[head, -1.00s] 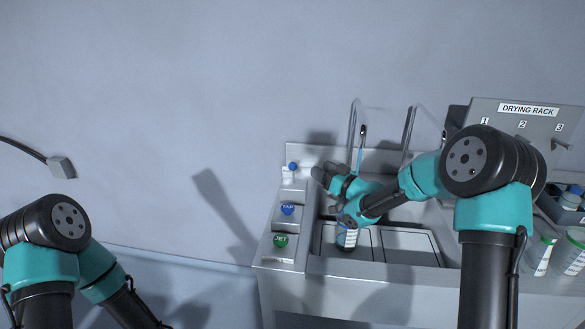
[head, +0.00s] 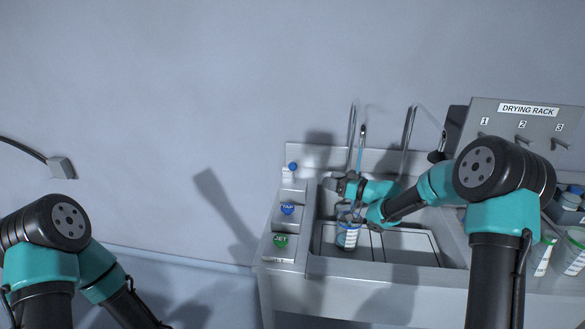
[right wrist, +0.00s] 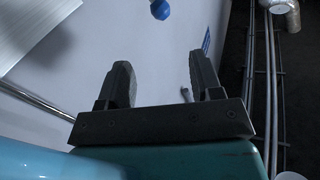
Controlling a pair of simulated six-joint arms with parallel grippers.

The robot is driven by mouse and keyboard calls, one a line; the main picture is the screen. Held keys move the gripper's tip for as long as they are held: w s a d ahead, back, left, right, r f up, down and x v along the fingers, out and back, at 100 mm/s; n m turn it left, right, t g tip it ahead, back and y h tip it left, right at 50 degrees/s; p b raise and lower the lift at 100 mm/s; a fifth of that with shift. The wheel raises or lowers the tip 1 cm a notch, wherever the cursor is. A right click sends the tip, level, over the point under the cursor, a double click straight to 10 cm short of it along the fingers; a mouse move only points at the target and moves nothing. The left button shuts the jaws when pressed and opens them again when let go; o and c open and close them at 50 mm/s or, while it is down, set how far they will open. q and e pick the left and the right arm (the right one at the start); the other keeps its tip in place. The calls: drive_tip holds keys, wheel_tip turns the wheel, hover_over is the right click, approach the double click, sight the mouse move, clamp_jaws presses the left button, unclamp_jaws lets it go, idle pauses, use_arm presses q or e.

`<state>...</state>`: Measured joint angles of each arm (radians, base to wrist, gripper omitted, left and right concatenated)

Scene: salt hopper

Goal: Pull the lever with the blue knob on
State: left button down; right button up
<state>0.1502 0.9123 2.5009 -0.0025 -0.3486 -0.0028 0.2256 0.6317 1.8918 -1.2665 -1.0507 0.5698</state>
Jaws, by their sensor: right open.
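The lever's blue knob (head: 293,167) stands at the back left of the sink unit, above a white base. It also shows at the top of the right wrist view (right wrist: 160,9), beyond the fingertips and apart from them. My right gripper (head: 336,182) is open over the sink, to the right of the knob. In the wrist view the space between its two dark fingers (right wrist: 155,80) is empty. My left gripper is outside the view; only part of my left arm shows at the lower left.
A labelled container (head: 347,236) stands in the sink under a thin blue stream (head: 360,152) from a curved spout. A blue TAP button (head: 287,209) and green JET button (head: 280,240) are in front of the knob. A drying rack (head: 515,125) is at right.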

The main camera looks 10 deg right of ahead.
sight(296, 168)
drive_tip(key=x, duration=1.6)
clamp_jaws()
drive_tip(key=shift+s, duration=0.1)
